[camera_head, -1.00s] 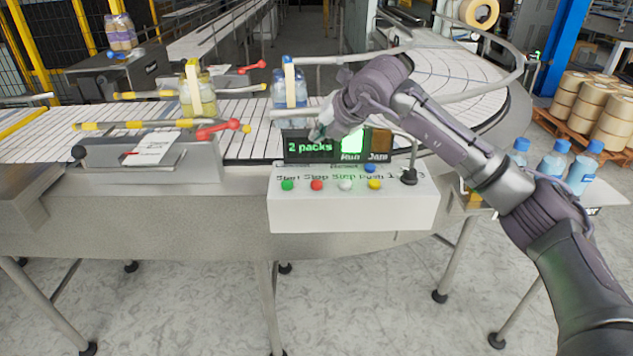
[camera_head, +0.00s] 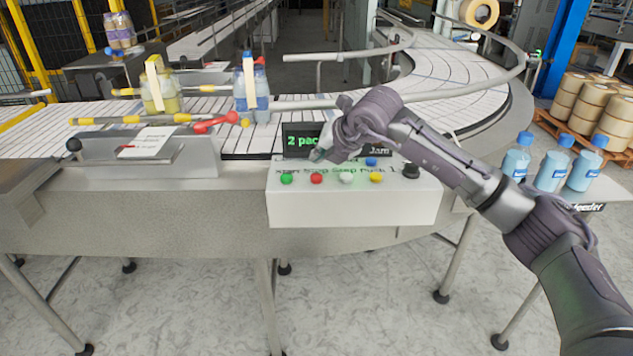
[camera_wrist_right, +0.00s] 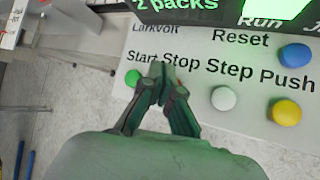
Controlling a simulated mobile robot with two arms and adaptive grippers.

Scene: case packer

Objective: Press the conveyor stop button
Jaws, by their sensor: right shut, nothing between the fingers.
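The red stop button (camera_head: 316,179) is on the white control box (camera_head: 300,212), between the green start button (camera_head: 286,179) and the white step button (camera_head: 346,179). My right gripper (camera_head: 317,155) is shut and empty, its tips above and behind the row of buttons in the head view. In the wrist view its fingertips (camera_wrist_right: 160,76) are in front of the box face under the "Stop" label, and they hide nearly all of the red button. I cannot tell whether they touch the box. My left gripper is not in view.
The yellow push button (camera_head: 376,178), blue reset button (camera_head: 371,161) and a black knob (camera_head: 411,171) sit to the right. A display reading "2 packs" (camera_head: 300,140) stands behind, partly covered by my arm. Bottle packs stand on the conveyor (camera_head: 210,107).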

